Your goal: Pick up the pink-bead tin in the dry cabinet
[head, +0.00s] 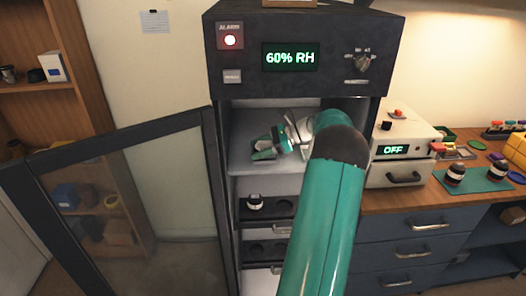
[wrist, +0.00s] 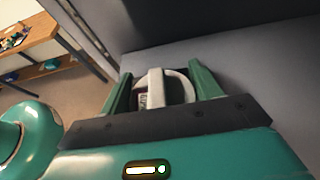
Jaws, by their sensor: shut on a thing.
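My gripper (head: 269,147) is inside the open dry cabinet (head: 304,91), in its upper compartment. In the wrist view my gripper (wrist: 163,80) has its two green fingers on either side of a pale, round-rimmed tin (wrist: 178,90) and is shut on it. A light bar crosses the tin, and a small dark-marked label shows at its left. No pink beads can be made out, so I cannot confirm the contents. In the head view the tin cannot be told apart from the gripper, and I cannot tell whether it touches the shelf.
The cabinet's glass door (head: 130,205) stands open to the left. A dark jar with a white lid (head: 254,202) sits in a lower rack.

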